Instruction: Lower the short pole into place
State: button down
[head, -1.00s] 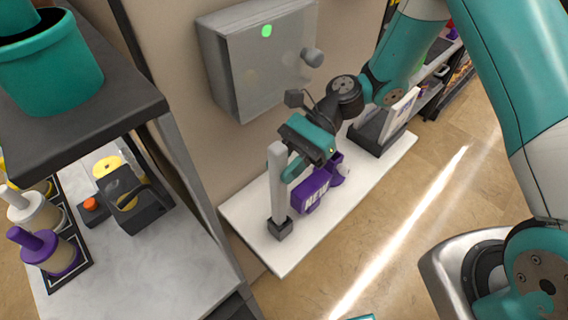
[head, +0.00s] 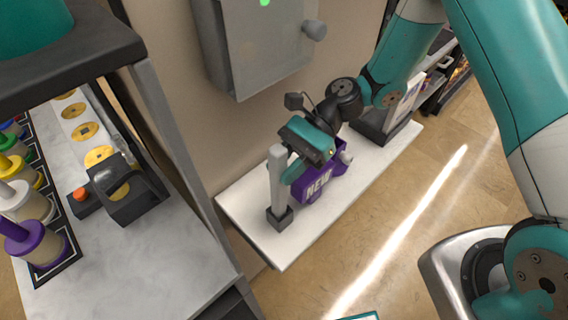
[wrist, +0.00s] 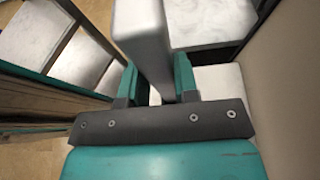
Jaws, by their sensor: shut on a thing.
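The short pole (head: 278,175) is a pale grey square post. It stands about upright over the white platform (head: 250,232), with its lower end at a dark square block (head: 280,217). Whether it is fully inside the block cannot be told. My gripper (head: 290,165) is shut on the pole's upper part from the right side. In the wrist view the teal fingers of my gripper (wrist: 157,82) press both sides of the pole (wrist: 143,38). The pole's lower end is hidden there.
A purple box marked NEW (head: 320,184) stands right behind the pole. A grey wall cabinet (head: 260,50) hangs above. A dark-based display (head: 382,130) is at the platform's far end. A grey counter (head: 165,255) is at left.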

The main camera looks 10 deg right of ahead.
jog(key=shift+w+f, duration=0.1)
jog(key=shift+f, duration=0.25)
dwell(0.5)
jog(key=c, duration=0.8)
grip_release()
notch_tip(320, 180, up, 11)
jog(key=p, duration=1.1)
